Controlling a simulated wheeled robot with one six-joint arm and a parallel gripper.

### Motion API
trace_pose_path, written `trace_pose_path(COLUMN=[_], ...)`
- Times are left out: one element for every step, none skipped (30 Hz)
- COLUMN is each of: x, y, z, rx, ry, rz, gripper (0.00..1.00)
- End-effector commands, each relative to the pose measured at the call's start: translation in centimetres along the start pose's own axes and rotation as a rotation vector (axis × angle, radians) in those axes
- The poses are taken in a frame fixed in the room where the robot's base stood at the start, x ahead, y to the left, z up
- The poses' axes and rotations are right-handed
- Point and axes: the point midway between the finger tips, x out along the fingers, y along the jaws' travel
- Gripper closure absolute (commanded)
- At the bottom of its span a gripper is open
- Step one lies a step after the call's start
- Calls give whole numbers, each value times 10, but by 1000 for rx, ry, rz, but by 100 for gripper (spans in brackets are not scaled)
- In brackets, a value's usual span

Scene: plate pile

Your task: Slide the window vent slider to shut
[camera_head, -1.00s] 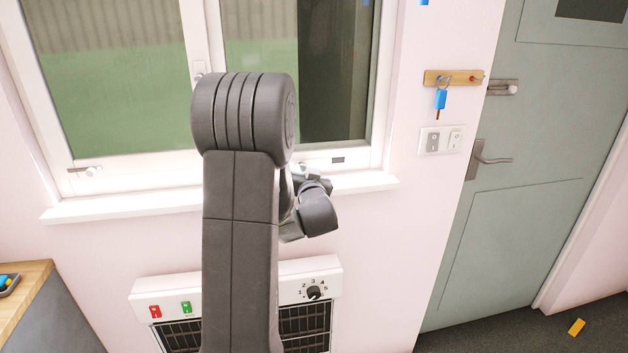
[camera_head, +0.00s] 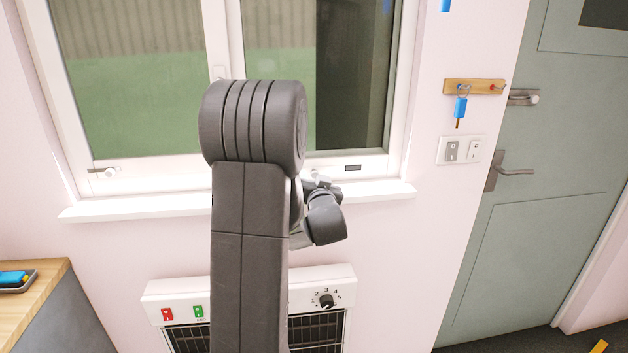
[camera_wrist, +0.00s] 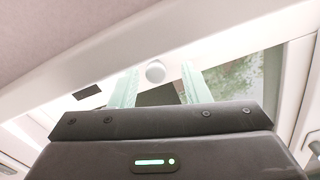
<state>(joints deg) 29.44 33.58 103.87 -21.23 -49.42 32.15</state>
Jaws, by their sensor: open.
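A small round white knob (camera_wrist: 155,72), which looks like the vent slider's knob, sits on the white window frame in the wrist view. A dark vent slot (camera_wrist: 87,92) shows to its left there. The dark slot (camera_head: 352,168) also shows on the lower right window frame in the head view. My gripper (camera_wrist: 159,74) is open, with its two pale green fingers on either side of the knob. I cannot tell whether they touch it. In the head view my arm hides most of the gripper and the knob.
The window sill (camera_head: 390,190) juts out below the frame. A heater (camera_head: 165,290) with a dial is below it. A latch (camera_head: 107,172) is at the window's lower left. Light switches (camera_head: 460,150), a key rack (camera_head: 474,87) and a grey-green door (camera_head: 560,180) are at right.

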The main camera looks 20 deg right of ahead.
Motion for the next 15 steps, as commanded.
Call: trace_pose_path(x=[-4,-8,-14,-19,-24,-33,-39,-46,-56,-62,-69,-78,-84,-90,-98], y=[0,0,1,1,1,1,2,1,1,1,1,1,1,1,1], z=[0,0,1,1,1,1,1,1,2,2,2,2,2,1,1], rx=[0,0,0,0,0,1,1,0,0,0,0,-1,-1,-1,0], ry=[1,1,0,1,2,2,2,2,1,2,2,2,1,1,2], rz=[1,1,1,1,1,2,2,2,1,2,2,2,1,2,2], gripper=[57,57,57,57,57,57,57,57,57,57,57,57,57,57,57])
